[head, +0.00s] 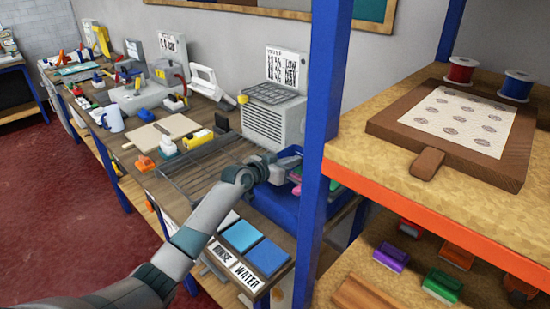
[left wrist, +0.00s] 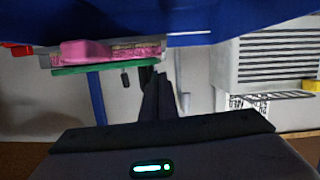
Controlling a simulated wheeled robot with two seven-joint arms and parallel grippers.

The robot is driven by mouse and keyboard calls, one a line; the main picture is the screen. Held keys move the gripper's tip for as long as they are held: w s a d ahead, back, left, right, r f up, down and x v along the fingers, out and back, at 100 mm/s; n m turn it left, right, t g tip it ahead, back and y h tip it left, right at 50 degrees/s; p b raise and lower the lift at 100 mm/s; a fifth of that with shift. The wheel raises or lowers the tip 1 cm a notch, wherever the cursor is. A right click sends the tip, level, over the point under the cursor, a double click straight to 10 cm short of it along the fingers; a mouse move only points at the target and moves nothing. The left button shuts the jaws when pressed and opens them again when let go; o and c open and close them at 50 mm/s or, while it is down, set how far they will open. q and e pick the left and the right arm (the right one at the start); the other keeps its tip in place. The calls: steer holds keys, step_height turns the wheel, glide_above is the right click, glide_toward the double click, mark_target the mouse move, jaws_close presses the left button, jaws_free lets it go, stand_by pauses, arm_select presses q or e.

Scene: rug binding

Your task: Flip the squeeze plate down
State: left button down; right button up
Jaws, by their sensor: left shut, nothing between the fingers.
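The blue tub (head: 275,207) stands at the right end of the long workbench, beside a blue post that covers part of it. A pink piece (head: 296,189) and a green strip show at it. In the left wrist view, the pink piece (left wrist: 105,50) lies along a grey edge, with a green strip (left wrist: 100,69) beside it. I cannot tell for sure which part is the squeeze plate. My left gripper (head: 283,173) is over the tub's near left side. Its fingers (left wrist: 158,78) are shut with nothing between them. My right gripper is not in view.
A wire rack (head: 205,168) lies left of the tub. A grey vented box (head: 270,125) stands behind. The blue post (head: 325,110) rises close to the right of my arm. The wooden shelf (head: 350,150) holds a brown board and spools.

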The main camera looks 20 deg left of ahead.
arm_select(q)
step_height(320, 180, up, 3)
steer(key=shift+s+a+p, duration=0.15)
steer(key=shift+p, duration=0.35)
steer(key=b+v, duration=0.3)
steer(key=v, duration=0.6)
steer(key=shift+s, duration=0.3)
